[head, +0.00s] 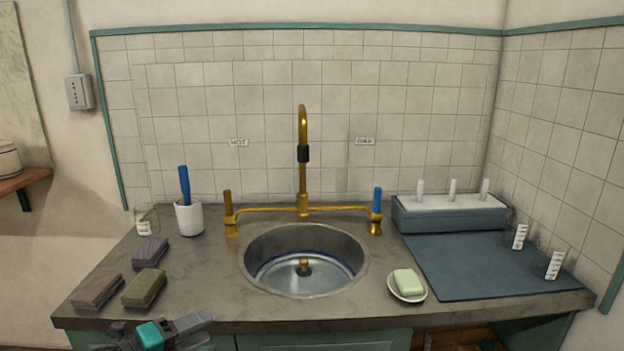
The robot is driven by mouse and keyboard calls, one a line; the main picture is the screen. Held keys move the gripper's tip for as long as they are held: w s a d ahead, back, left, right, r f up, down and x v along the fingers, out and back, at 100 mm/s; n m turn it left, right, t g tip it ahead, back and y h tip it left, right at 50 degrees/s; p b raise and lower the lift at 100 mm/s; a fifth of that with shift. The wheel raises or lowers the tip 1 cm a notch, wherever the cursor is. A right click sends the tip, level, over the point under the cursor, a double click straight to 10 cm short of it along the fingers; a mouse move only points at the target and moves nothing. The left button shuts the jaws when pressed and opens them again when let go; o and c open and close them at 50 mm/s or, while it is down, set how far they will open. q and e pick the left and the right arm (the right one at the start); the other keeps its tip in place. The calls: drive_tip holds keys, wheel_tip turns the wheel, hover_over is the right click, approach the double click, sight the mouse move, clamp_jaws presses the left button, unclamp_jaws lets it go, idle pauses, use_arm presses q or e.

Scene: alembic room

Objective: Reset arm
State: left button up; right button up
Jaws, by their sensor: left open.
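My left gripper (200,326) shows at the bottom left of the head view, in front of the counter's front edge. It is grey with a teal part, and it is open. I see nothing between its fingers. Part of it is cut off by the bottom of the picture. My right gripper is not in view.
The counter (215,270) holds a round sink (303,290) with a brass faucet (303,185). Several sponges, including a green one (144,288), lie at left near a white cup (189,220). A soap dish (407,294), blue mat (480,265) and beakers (547,264) stand right.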

use_arm(q)
drive_tip(key=s+d+f+n+y, duration=0.3)
drive_tip(key=s+f+n, duration=0.4)
drive_tip(key=s+n, duration=0.4)
drive_tip(key=s+d+f+n+g+y, duration=0.1)
drive_tip(key=s+d+f+n+y, duration=0.3)
drive_tip(key=s+f+n, duration=0.3)
drive_tip(key=s+n, duration=0.4)
drive_tip(key=n, duration=0.3)
drive_tip(key=shift+d+f+g+y, duration=0.2)
drive_tip(key=shift+g+y, duration=0.1)
drive_tip(key=shift+y, duration=0.1)
